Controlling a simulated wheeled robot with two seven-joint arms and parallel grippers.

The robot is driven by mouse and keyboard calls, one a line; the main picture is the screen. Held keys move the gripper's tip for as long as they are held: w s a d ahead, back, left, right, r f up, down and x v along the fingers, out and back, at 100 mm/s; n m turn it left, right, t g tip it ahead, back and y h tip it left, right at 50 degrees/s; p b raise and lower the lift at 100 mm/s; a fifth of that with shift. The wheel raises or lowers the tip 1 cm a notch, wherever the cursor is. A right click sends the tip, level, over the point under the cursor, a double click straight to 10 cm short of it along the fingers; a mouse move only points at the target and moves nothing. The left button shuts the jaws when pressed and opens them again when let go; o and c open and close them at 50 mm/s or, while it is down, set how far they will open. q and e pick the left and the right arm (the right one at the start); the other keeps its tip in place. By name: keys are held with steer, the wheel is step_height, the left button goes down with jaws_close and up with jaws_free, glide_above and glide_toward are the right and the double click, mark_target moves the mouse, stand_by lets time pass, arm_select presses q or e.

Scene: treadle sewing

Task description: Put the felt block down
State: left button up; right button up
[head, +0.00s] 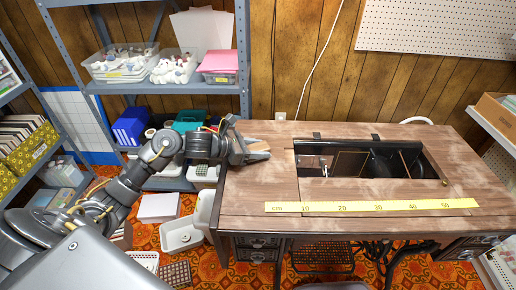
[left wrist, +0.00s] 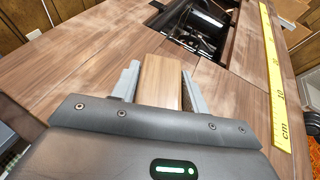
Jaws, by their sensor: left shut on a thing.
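My left gripper (head: 262,150) reaches in from the left over the left end of the wooden sewing table (head: 245,190). In the left wrist view its two grey fingers (left wrist: 160,82) are shut on a tan block with a wood-like face, the felt block (left wrist: 161,80). The block sits between the fingers with the table top beneath. I cannot tell whether the block touches the table. In the head view the block is small and partly hidden by the gripper. My right gripper is not in view.
A rectangular opening (head: 420,158) with dark machine parts lies right of the gripper. A yellow centimetre tape (head: 370,206) runs along the table front. Metal shelves (head: 165,88) with bins stand behind on the left. The table's left end has bare room.

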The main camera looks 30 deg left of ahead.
arm_select(q)
steer(key=shift+f, duration=0.15)
steer(key=o, duration=1)
steer(key=shift+r, duration=0.25)
steer(key=v, duration=1.2)
steer(key=shift+b, duration=0.45)
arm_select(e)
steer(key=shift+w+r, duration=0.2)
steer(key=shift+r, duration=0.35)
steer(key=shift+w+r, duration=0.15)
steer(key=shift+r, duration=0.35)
